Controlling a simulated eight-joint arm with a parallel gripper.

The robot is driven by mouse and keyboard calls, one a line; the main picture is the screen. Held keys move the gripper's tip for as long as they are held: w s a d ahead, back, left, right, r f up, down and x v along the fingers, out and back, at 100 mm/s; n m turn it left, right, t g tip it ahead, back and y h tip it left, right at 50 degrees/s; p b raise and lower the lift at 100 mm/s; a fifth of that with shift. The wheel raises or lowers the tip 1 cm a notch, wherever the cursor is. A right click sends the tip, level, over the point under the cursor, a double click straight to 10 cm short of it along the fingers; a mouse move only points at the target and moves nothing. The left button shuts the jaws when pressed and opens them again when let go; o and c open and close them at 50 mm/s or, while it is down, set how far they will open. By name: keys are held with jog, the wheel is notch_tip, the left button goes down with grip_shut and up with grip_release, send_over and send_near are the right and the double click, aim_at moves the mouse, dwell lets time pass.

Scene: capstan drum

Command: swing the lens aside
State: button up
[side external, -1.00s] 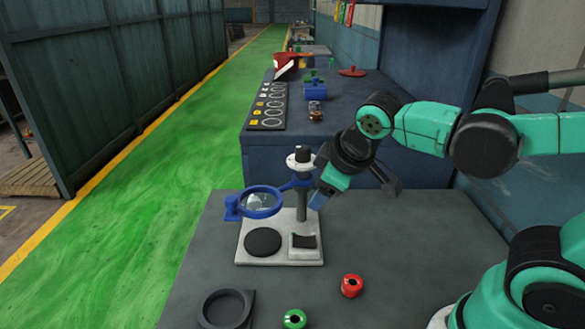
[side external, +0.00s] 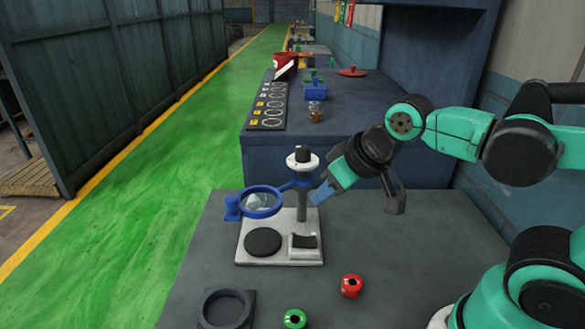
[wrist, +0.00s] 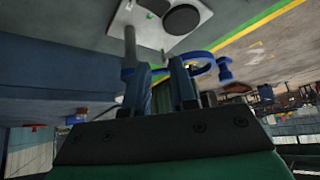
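The lens (side external: 261,203) is a clear disc in a blue ring with a blue tab at its left. A blue arm joins it to the upright post (side external: 302,205) of a pale stand, and it sits above the base's left part. The lens also shows in the wrist view (wrist: 197,66), partly hidden by a finger. My gripper (side external: 321,194) is just right of the post, pointing down-left. In the wrist view, its two blue fingers (wrist: 161,66) are apart, with the lens arm showing across the gap. I cannot tell whether they touch it.
The stand's base (side external: 246,252) carries a black disc (side external: 263,242) and a small block (side external: 304,242). A red spool (side external: 351,285), a green spool (side external: 294,318) and a dark round holder (side external: 226,309) are in front.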

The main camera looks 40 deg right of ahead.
jog(key=a+r, duration=0.2)
jog(key=a, duration=0.1)
jog(key=a+r+g, duration=0.1)
jog(key=a+r, duration=0.2)
jog(key=a+r+g, duration=0.1)
jog(key=a+r, duration=0.2)
jog(key=shift+w+a, duration=0.2)
jog(key=shift+a, duration=0.05)
grip_shut()
send_near(238, 216)
notch_tip(238, 216, down, 5)
jog(key=shift+w+a+r, duration=0.1)
jog(key=shift+w+a, duration=0.05)
jog(key=shift+w, duration=0.9)
jog(key=shift+w, duration=0.1)
